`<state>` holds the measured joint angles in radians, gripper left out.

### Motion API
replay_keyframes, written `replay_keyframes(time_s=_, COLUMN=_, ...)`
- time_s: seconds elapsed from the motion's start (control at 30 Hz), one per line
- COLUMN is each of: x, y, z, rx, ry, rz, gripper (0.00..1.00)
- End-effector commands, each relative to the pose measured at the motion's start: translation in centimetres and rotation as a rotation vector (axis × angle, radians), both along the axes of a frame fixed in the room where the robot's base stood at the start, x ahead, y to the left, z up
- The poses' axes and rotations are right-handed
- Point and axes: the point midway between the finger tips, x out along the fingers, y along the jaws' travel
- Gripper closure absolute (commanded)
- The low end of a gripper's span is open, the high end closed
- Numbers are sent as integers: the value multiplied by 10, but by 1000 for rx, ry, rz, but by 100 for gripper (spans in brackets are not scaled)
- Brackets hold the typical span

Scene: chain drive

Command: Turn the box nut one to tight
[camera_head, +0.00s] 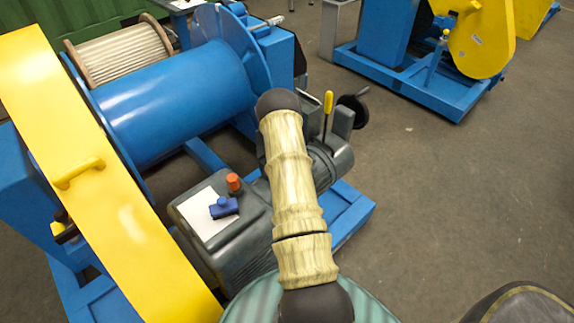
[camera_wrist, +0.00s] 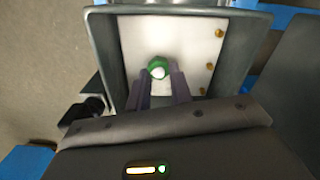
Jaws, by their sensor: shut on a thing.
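In the wrist view, a small round green piece (camera_wrist: 157,66) with a white centre sits on the white back panel (camera_wrist: 133,35) of an open grey box (camera_wrist: 105,50). It looks like a nut, but I cannot tell its number. My gripper (camera_wrist: 159,77) is shut on it, one dark finger on each side. Several brass-coloured studs or nuts (camera_wrist: 209,66) stand along the panel's right side. The thread behind the green piece is hidden, so I cannot tell how far it is seated. In the head view my arm hides the gripper and the box interior.
A yellow guard (camera_head: 110,220) and blue drum (camera_head: 175,100) stand left. A yellow-handled lever (camera_head: 328,102) rises beyond my arm.

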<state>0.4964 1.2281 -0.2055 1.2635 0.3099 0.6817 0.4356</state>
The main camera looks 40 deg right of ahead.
Motion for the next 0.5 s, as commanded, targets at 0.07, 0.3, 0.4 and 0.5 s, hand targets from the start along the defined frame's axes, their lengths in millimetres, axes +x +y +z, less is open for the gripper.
replay_keyframes(time_s=0.07, x=2, y=-1, z=4, rx=-5, ry=-6, rz=-48, gripper=100)
replay_keyframes(time_s=0.3, x=2, y=-1, z=4, rx=-4, ry=-7, rz=-151, gripper=100)
replay_keyframes(time_s=0.4, x=2, y=-1, z=4, rx=-4, ry=-7, rz=-172, gripper=100)
replay_keyframes(time_s=0.5, x=2, y=-1, z=4, rx=-4, ry=-7, rz=-180, gripper=100)
